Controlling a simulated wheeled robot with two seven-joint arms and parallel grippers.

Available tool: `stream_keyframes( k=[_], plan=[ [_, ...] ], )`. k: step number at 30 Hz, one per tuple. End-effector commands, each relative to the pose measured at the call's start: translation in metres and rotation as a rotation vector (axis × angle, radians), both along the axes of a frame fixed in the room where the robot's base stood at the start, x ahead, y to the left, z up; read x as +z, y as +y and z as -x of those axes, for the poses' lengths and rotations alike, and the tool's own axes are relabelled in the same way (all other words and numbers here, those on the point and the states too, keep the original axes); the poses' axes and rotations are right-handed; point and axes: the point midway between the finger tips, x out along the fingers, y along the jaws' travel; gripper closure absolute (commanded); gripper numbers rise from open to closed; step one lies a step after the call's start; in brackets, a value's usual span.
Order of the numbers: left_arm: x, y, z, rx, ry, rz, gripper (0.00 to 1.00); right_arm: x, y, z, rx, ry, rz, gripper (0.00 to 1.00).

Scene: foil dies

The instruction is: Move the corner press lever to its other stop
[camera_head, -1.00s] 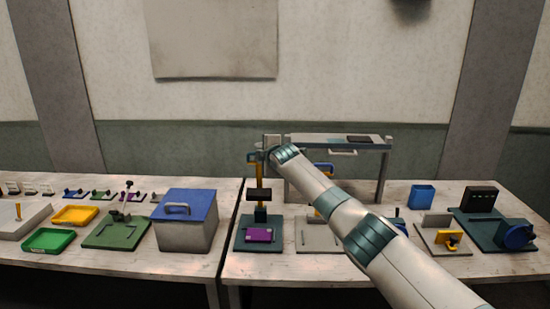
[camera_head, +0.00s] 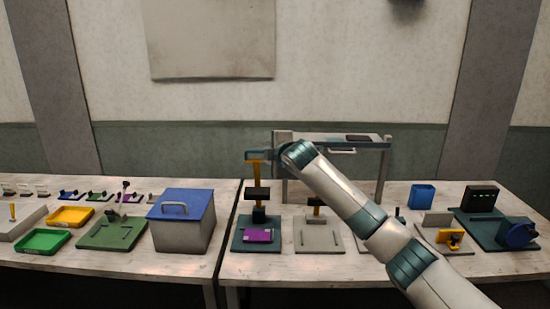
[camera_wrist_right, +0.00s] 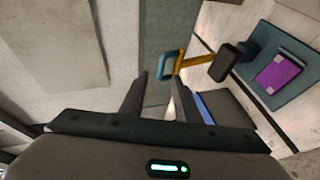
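A press with a teal base (camera_head: 243,247) stands at the near-left corner of the right table, a purple block (camera_head: 258,236) on its base. Its orange lever (camera_head: 256,174) stands roughly upright, with a teal loop handle at the top and a black block below. In the right wrist view the teal handle (camera_wrist_right: 168,66) lies just beyond the fingertips, with the orange arm (camera_wrist_right: 194,62) running right to the black block (camera_wrist_right: 225,62). My right gripper (camera_wrist_right: 161,80) is open, fingers apart. I cannot tell whether it touches the handle. My left gripper is out of view.
A second press on a grey base (camera_head: 318,238) stands just right, partly behind my right arm. A raised grey shelf (camera_head: 340,140) stands behind. A box with a blue lid (camera_head: 183,230) is left of the gap between tables.

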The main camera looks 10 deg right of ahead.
Motion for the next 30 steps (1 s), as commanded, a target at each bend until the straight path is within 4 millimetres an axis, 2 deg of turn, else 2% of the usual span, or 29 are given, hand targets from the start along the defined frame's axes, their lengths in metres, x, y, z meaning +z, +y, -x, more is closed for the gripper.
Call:
stream_keyframes(
  k=[9,15,30],
  plan=[
    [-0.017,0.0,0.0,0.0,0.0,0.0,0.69,0.012,-0.006,0.042,0.0,-0.003,0.002,0.71],
    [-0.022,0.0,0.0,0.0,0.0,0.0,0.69,0.019,-0.008,0.058,0.0,-0.002,0.001,0.71],
    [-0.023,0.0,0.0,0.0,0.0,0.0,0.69,0.02,-0.008,0.064,0.0,0.0,0.0,0.71]
  ],
)
